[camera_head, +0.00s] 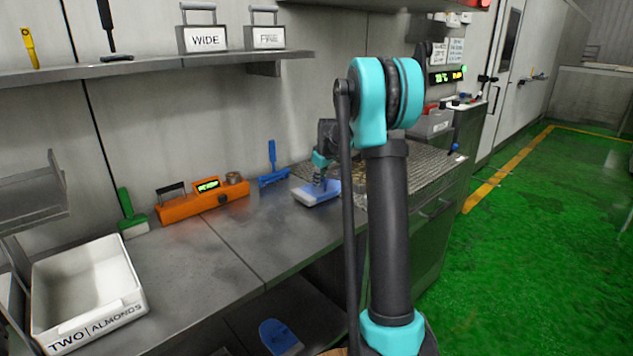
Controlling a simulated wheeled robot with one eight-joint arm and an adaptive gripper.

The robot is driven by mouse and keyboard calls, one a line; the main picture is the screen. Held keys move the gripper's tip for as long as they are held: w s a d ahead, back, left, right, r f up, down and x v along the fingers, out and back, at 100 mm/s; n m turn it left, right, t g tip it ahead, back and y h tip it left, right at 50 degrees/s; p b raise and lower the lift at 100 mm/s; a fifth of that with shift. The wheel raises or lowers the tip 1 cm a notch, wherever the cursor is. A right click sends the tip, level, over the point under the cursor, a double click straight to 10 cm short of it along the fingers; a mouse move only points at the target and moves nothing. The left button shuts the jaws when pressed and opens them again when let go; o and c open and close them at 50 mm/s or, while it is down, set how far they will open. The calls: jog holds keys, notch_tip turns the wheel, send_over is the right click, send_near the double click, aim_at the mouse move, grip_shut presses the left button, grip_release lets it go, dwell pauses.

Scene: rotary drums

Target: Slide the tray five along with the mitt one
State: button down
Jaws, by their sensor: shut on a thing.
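My gripper (320,183) is at the far right part of the steel bench, partly hidden by my own arm. It is shut on a blue-and-white padded thing (315,196), which looks like a mitt; no number is readable on it. The mitt is at bench height, and I cannot tell whether it touches the bench. A second blue mitt-like thing (279,338) lies on the lower shelf. I see no tray marked five. A patterned grey surface (425,165) lies behind my arm, with something brownish beside the gripper; I cannot tell if it is a tray.
A white tray marked TWO ALMONDS (88,291) stands on the bench at left. An orange tool (203,200), a green brush (130,215) and a blue tool (273,170) are along the wall. Bins marked WIDE (205,39) and FINE (268,38) sit above. The bench middle is clear.

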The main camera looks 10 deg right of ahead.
aim_at(340, 171)
jog(key=shift+w+d, duration=0.95)
jog(key=shift+d, duration=0.6)
jog(key=shift+w+d, duration=0.9)
jog(key=shift+d, duration=0.7)
jog(key=shift+w+d, duration=0.95)
jog(key=shift+d, duration=0.6)
notch_tip(340, 171, up, 7)
jog(key=s+a, duration=0.1)
jog(key=a, duration=0.1)
jog(key=shift+s+a, duration=0.25)
jog(key=shift+a, duration=0.1)
